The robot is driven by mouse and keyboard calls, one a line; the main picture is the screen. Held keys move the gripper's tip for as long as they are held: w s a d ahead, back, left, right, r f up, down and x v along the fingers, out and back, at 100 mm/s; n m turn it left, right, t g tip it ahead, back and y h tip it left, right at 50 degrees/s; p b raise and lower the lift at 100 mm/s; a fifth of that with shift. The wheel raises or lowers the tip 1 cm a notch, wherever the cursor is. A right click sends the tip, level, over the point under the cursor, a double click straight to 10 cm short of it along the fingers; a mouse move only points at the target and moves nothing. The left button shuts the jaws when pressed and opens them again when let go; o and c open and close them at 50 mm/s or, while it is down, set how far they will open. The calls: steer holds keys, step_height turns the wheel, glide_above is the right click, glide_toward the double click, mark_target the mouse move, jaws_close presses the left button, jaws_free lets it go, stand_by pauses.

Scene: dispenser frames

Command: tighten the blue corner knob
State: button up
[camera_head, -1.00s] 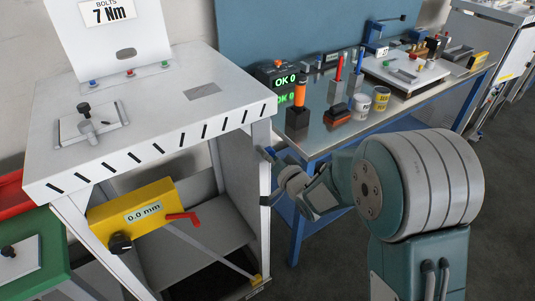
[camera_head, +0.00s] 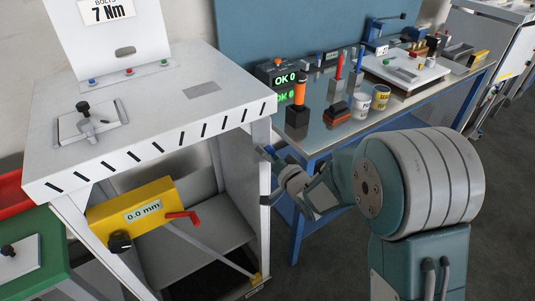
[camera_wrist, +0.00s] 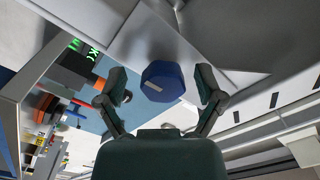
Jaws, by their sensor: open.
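The blue corner knob (camera_wrist: 163,82) shows in the wrist view as a faceted blue cap with a pale mark on it. My gripper (camera_wrist: 162,79) is open, with one finger on each side of the knob. A gap shows between the knob and each finger, so neither seems to touch it. In the head view my gripper (camera_head: 272,172) is beside the right front leg of the white dispenser frame (camera_head: 262,190). There the knob is mostly hidden by the gripper.
A yellow gauge box (camera_head: 133,212) reading 0.0 mm with a red lever (camera_head: 182,217) is on the frame's front. A blue-legged workbench (camera_head: 298,235) with tools and cups stands behind and right of my gripper. Open floor (camera_head: 330,262) lies below the arm.

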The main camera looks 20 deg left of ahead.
steer(key=v, duration=1.1)
steer(key=shift+s+d, duration=0.3)
steer(key=shift+f, duration=0.1)
steer(key=w+a+n, duration=0.2)
steer(key=n, duration=0.2)
steer(key=w+a+n, duration=0.3)
steer(key=n, duration=0.1)
steer(key=w+a+n, duration=0.2)
steer(key=a+n, duration=0.1)
steer(key=n, duration=0.1)
steer(key=shift+w+a+n, duration=0.25)
steer(key=shift+n, duration=0.15)
steer(key=c, duration=1.1)
